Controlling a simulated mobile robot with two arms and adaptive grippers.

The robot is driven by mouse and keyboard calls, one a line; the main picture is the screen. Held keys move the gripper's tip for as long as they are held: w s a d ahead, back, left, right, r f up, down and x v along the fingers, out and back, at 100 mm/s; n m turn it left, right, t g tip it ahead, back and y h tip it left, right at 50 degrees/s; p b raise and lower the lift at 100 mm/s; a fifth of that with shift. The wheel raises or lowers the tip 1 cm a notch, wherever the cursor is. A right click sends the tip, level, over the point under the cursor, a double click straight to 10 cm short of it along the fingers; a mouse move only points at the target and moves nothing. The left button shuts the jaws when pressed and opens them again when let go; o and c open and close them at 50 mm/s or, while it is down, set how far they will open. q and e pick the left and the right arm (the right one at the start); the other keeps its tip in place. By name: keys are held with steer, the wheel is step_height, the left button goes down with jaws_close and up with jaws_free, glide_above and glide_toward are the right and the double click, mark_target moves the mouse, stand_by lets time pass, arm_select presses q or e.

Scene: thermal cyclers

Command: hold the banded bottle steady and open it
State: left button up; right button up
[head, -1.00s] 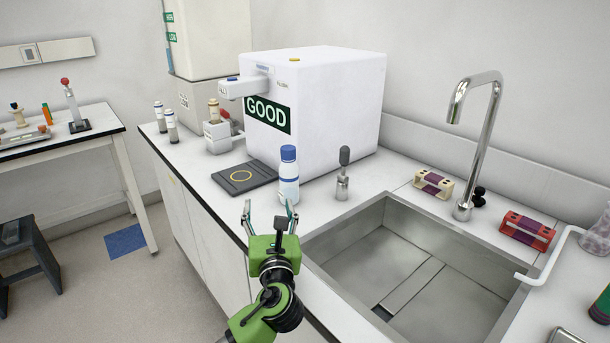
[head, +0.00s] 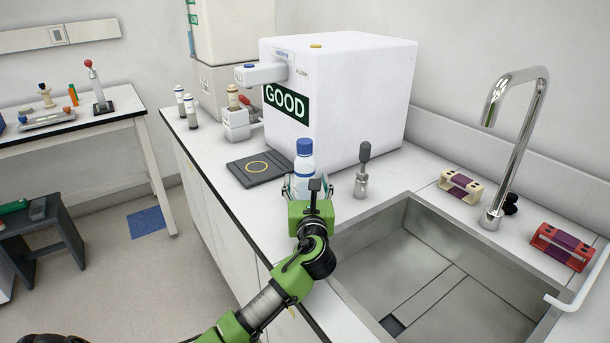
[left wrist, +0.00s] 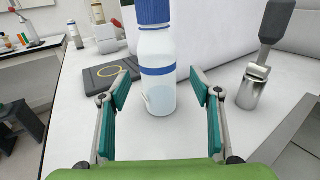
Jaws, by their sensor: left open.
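The banded bottle (head: 304,162) is white with a blue cap and a blue band, and stands upright on the counter in front of the white machine. Its lower part is hidden behind my left gripper in the head view. In the left wrist view the bottle (left wrist: 157,82) stands between and just beyond the open fingers, with gaps on both sides. My left gripper (left wrist: 160,92) is open and empty; it also shows in the head view (head: 306,188), with its green arm coming from below. My right gripper is not in view.
The white machine (head: 340,95) marked GOOD stands behind the bottle. A dark pad (head: 255,168) lies to its left, and a grey-handled tool (head: 362,172) stands to its right. The sink (head: 440,270) and faucet (head: 510,150) are at the right.

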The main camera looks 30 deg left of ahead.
mark_target(305, 178)
arm_select(q)
steer(key=x, duration=0.5)
steer(key=shift+a, duration=0.15)
steer(key=shift+s, duration=0.1)
steer(key=shift+c, duration=0.5)
steer(key=c, duration=1.2)
steer(key=shift+r, duration=0.1)
